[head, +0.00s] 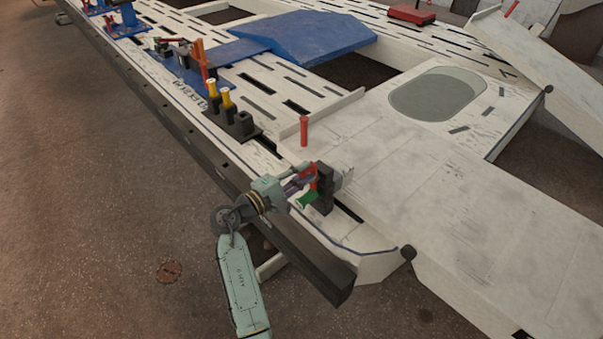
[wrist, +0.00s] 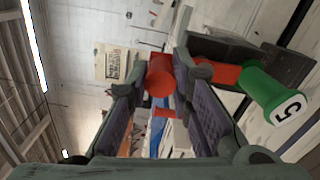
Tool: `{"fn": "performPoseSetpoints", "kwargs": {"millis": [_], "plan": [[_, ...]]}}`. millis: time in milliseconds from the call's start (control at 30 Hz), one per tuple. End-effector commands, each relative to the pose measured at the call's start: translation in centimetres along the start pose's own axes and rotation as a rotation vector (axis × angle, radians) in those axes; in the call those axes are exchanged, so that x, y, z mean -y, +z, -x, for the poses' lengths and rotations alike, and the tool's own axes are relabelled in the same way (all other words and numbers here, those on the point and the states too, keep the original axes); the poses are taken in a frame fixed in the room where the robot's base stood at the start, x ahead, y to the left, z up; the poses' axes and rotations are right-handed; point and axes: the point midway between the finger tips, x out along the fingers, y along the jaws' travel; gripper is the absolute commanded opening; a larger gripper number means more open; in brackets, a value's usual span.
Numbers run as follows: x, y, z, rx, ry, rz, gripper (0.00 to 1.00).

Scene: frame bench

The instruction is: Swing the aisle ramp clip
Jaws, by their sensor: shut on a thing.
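The clip by the ramp has a black bracket (head: 323,192), a red lever (head: 313,172) and a green cylinder (head: 308,200). It stands on the near edge of the pale frame. In the wrist view the green cylinder (wrist: 268,88) shows a "5" on its end, outside the jaws at right. My gripper (head: 304,179) is at the clip, shut on its red lever. In the wrist view the lever's round red end (wrist: 160,76) is between the fingers of my gripper (wrist: 161,82). The fingers partly hide the lever's lower part.
A separate red post (head: 304,131) stands just behind the clip. Farther left along the edge are a black block with yellow-topped posts (head: 227,98) and blue fixtures (head: 125,20). The pale ramp panel (head: 440,210) is clear. A dark rail (head: 200,145) runs along the near side.

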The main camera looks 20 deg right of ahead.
Motion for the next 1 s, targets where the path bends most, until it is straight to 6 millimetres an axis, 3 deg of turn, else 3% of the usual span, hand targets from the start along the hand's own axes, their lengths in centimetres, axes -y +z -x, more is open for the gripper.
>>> {"fn": "performPoseSetpoints", "kwargs": {"millis": [67,100,400,767,1000], "plan": [[0.1,0.0,0.0,0.0,-0.002,0.002,0.0],[0.1,0.0,0.0,0.0,-0.002,0.003,0.21],[0.1,0.0,0.0,0.0,-0.001,0.002,0.41],[0.0,-0.1,0.5,-0.001,0.0,0.002,0.41],[0.0,-0.1,4.2,-0.004,0.001,0.003,0.41]]}}
